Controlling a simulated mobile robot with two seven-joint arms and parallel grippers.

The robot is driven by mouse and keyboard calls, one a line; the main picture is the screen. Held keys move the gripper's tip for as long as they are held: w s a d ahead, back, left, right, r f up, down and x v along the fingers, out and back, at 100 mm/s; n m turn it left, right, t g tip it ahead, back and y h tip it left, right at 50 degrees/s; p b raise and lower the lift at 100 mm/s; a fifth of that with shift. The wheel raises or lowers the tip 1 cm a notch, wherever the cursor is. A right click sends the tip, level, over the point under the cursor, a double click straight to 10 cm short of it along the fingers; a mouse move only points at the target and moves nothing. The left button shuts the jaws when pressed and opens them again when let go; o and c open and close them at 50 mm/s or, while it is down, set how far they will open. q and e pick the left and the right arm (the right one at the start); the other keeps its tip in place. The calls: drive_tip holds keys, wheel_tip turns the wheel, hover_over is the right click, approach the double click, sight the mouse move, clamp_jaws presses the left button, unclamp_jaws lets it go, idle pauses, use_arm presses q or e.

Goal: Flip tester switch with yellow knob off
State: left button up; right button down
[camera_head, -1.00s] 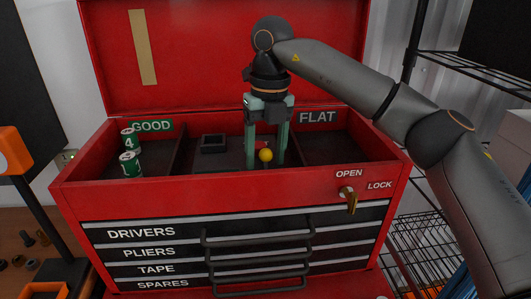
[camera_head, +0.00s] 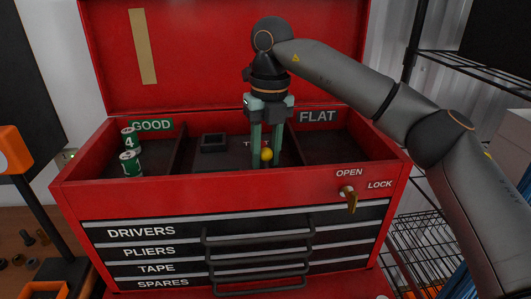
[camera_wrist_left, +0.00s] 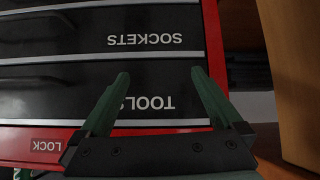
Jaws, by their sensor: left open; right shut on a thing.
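The tester sits in the middle compartment of the open red tool chest, and its yellow knob (camera_head: 267,154) shows in the head view. My right gripper (camera_head: 267,160) reaches down from above with its green fingers close together, shut on the yellow knob. The fingers hide part of the knob and the switch lever, so I cannot tell the switch position. My left gripper (camera_wrist_left: 160,100) shows only in the left wrist view; it is open and empty in front of the chest's drawers.
The red tool chest (camera_head: 235,194) has a GOOD compartment with two green batteries (camera_head: 130,162) at left and an empty FLAT compartment at right. A small dark box (camera_head: 213,143) stands left of the gripper. A brass key (camera_head: 349,198) sticks out of the front lock.

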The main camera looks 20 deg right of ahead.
drive_tip(key=t+b, duration=0.1)
drive_tip(key=b, duration=0.2)
drive_tip(key=s+t+b, duration=0.1)
drive_tip(key=t+b, duration=0.1)
drive_tip(key=b, duration=0.1)
drive_tip(key=t+h+b, duration=0.1)
drive_tip(key=b, duration=0.3)
drive_tip(key=shift+s+a+t, duration=0.2)
drive_tip(key=shift+s+t, duration=0.05)
drive_tip(key=shift+t, duration=0.15)
drive_tip(key=shift+s+r+t+b, duration=0.2)
drive_tip(key=shift+t+b, duration=0.1)
drive_tip(key=shift+b, duration=0.2)
drive_tip(key=shift+w+r, duration=0.1)
drive_tip(key=c, duration=0.6)
unclamp_jaws()
